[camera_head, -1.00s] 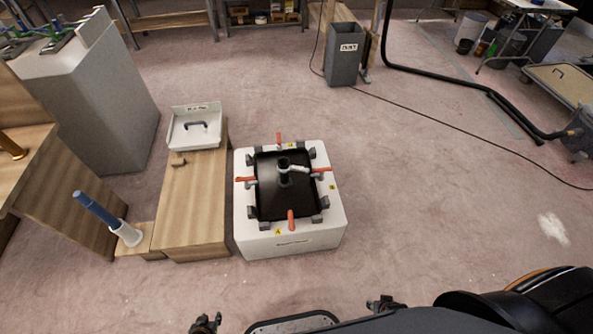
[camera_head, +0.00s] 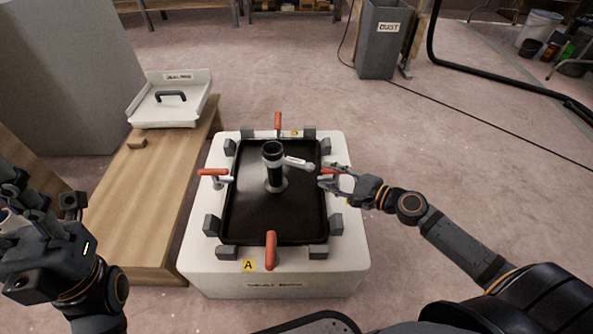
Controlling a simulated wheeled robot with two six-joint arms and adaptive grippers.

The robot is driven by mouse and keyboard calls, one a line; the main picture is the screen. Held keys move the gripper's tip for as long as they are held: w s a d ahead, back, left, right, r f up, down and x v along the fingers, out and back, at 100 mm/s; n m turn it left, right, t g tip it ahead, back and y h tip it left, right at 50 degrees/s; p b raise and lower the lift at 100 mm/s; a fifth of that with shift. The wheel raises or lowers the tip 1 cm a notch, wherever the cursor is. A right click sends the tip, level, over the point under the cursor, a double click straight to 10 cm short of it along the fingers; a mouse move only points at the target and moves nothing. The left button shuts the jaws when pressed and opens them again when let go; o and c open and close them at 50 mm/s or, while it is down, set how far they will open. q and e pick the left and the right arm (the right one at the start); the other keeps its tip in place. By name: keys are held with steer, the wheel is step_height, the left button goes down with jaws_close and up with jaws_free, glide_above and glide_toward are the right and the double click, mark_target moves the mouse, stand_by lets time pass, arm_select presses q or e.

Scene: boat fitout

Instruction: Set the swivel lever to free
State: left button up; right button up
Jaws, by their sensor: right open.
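A black post (camera_head: 273,174) stands upright on the black panel (camera_head: 258,219) on top of the white block. A pale lever (camera_head: 296,161) with a small label sticks out from the post's upper part toward the right; I take it as the swivel lever. The label is too small to read. My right gripper (camera_head: 332,178) is open, its fingers just right of the lever's end and overlapping the right red clamp handle in the picture. I cannot tell whether it touches either one. My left gripper (camera_head: 22,200) is at the far left, away from the lever; its finger state is unclear.
Red-handled clamps (camera_head: 270,250) stand around the panel's edges, with grey blocks between them. A wooden bench (camera_head: 150,200) is on the left, bearing a white tray (camera_head: 190,116) with a dark handle. A grey dust bin (camera_head: 378,50) stands behind. The right floor is mostly open.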

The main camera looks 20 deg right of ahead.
mark_target(308, 168)
steer(key=b+x, duration=0.2)
steer(key=x, duration=0.7)
steer(key=shift+a, duration=0.1)
steer(key=shift+w+a+f+b, duration=0.1)
steer(key=shift+w+a+b, duration=0.25)
steer(key=shift+w, duration=0.2)
jaws_close()
